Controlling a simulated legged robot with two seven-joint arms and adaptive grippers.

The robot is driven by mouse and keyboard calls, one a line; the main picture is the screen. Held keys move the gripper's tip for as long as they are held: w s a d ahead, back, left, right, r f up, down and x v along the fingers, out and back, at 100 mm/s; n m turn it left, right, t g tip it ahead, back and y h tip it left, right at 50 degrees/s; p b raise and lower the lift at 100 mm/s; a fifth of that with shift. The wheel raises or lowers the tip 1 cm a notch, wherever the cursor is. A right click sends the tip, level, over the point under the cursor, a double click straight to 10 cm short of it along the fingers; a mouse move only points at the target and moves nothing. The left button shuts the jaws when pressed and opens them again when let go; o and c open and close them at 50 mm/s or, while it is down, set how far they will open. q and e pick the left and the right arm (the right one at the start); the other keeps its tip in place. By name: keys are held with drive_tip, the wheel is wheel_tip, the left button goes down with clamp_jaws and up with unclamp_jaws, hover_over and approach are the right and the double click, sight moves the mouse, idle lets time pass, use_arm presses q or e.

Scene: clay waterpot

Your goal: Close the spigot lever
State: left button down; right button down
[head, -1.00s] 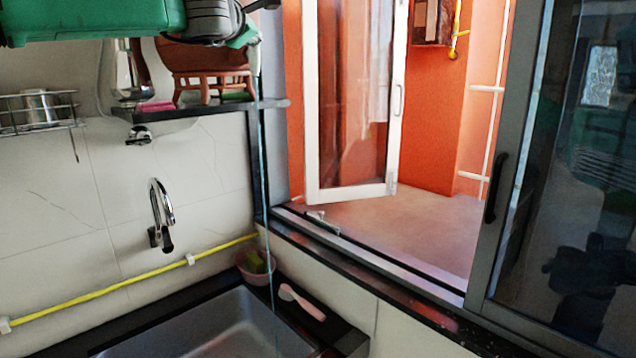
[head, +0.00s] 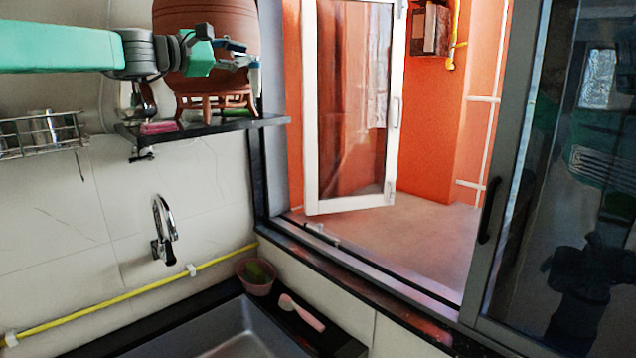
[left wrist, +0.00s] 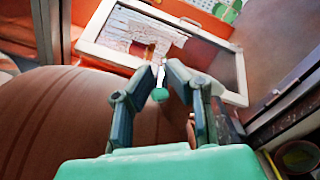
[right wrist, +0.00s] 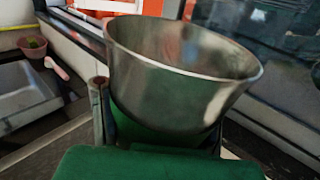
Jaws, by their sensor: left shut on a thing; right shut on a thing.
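The brown clay waterpot (head: 222,30) stands on its small clay stand (head: 212,90) on the wall shelf, its top out of frame. Its brown body (left wrist: 50,125) fills the left of the left wrist view. My left gripper (head: 250,62) is in front of the pot's right side. In the left wrist view, its fingertips (left wrist: 165,80) are closed around the small spigot lever (left wrist: 159,94), whose green end shows between them. The lever's exact angle cannot be told. My right gripper (right wrist: 155,125) is shut on a metal bowl (right wrist: 175,85), which hides most of the fingers.
The black shelf (head: 265,122) edge runs under the pot. A wall tap (head: 163,230) and a sink (head: 240,330) are below. A pink basket (head: 257,276) and pink brush (head: 302,312) lie at the sink's corner. An open window with a white-framed pane (head: 350,105) is at the right.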

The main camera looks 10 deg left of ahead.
use_arm(q)
drive_tip(key=shift+a, duration=0.1)
idle(0.4)
drive_tip(key=c, duration=1.7)
unclamp_jaws()
drive_tip(key=shift+o, duration=0.6)
drive_tip(key=shift+w+f, duration=0.2)
drive_tip(key=shift+w, duration=0.25)
drive_tip(key=shift+s+a+r, duration=0.15)
drive_tip(key=shift+s, duration=0.2)
drive_tip(key=v, duration=1)
drive_tip(key=shift+a, duration=0.3)
drive_tip(key=shift+s, duration=0.2)
